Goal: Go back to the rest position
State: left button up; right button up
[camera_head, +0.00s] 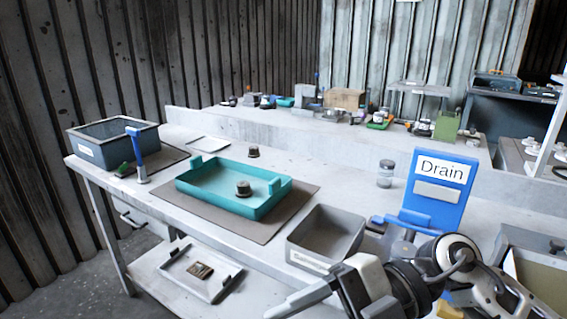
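My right gripper (300,298) shows at the bottom, reaching in from the lower right with its pale finger pointing left. It is in front of the bench, near a grey open bin (326,238). Whether its fingers are apart cannot be made out, and no held object is visible. My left gripper is out of view. A teal tray (200,190) on a brown mat (238,232) holds a small dark round part (243,188). A similar part (253,152) stands on the bench behind the tray.
A blue "Drain" stand (437,190) and a glass jar (386,172) stand on the right of the bench (330,185). A grey-blue bin (115,142) and a blue-handled tool (137,155) are at left. A white tray (200,275) lies on the lower shelf.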

jog(key=w+d+r+m+t+y, duration=0.1)
jog(key=w+m+t+y, duration=0.65)
jog(key=m+t, duration=0.75)
jog(key=w+d+f+m+t+h, duration=0.3)
jog(key=d+f+m+t+h, duration=0.4)
jog(key=f+m+h, duration=0.4)
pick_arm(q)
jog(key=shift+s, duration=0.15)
pick_arm(e)
jog(key=s+d+f+m+g+h, duration=0.2)
jog(key=s+f+g+h, duration=0.1)
jog(key=f, duration=0.7)
jog(key=s+d+f+m+g+h, duration=0.2)
jog(key=s+f+g+h, duration=0.1)
jog(key=s+f, duration=0.5)
jog(key=shift+f+h, duration=0.85)
jog(key=shift+f, duration=0.1)
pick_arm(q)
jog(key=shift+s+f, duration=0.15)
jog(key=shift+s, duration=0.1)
